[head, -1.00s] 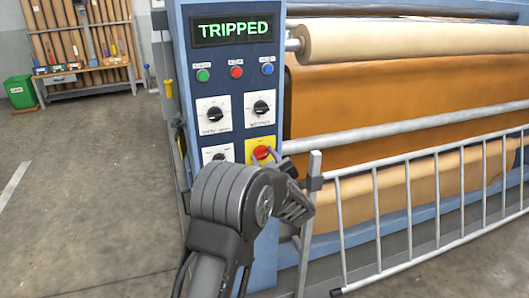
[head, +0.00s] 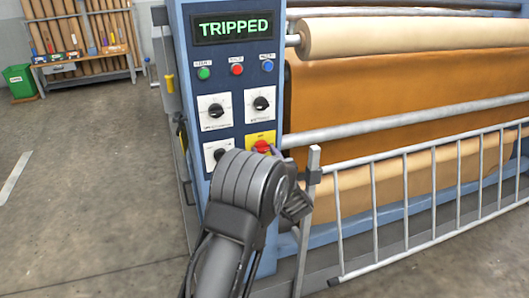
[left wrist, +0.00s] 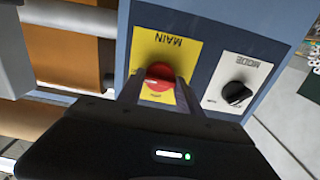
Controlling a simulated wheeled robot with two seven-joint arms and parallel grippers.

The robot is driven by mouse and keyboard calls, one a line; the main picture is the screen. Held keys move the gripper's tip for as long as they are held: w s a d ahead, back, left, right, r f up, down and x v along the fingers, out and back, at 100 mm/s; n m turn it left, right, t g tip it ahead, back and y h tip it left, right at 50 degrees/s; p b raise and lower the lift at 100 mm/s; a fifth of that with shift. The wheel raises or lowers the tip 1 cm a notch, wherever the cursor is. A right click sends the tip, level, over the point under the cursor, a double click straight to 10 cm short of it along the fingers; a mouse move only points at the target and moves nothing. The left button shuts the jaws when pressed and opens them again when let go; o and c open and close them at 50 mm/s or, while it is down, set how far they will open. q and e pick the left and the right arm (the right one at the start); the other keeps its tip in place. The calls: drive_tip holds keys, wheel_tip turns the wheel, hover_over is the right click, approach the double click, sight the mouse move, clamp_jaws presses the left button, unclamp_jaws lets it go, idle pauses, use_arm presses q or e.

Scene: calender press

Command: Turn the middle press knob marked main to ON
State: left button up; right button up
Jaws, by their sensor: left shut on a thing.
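The main knob (left wrist: 160,74) is red and sits on a yellow plate (left wrist: 190,52) marked MAIN, which appears upside down in the left wrist view. In the head view the knob (head: 262,147) shows at the lower right of the blue panel, just above my left wrist. My left gripper (left wrist: 158,94) is shut on the knob, with one finger at each side. My left arm hides its lower parts in the head view. The plate's position marks are too small or covered to read. My right gripper is not in view.
The display (head: 233,27) reads TRIPPED. The mode knob (left wrist: 236,93) is beside the yellow plate. Two black dials (head: 215,110) and several buttons (head: 237,69) are above. A grey rail (head: 405,215) stands close right of my arm. Floor at left is clear.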

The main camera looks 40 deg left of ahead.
use_arm(q)
drive_tip(key=shift+f, duration=0.1)
drive_tip(key=o, duration=1.4)
drive_tip(key=b+v, duration=0.1)
drive_tip(key=v, duration=0.7)
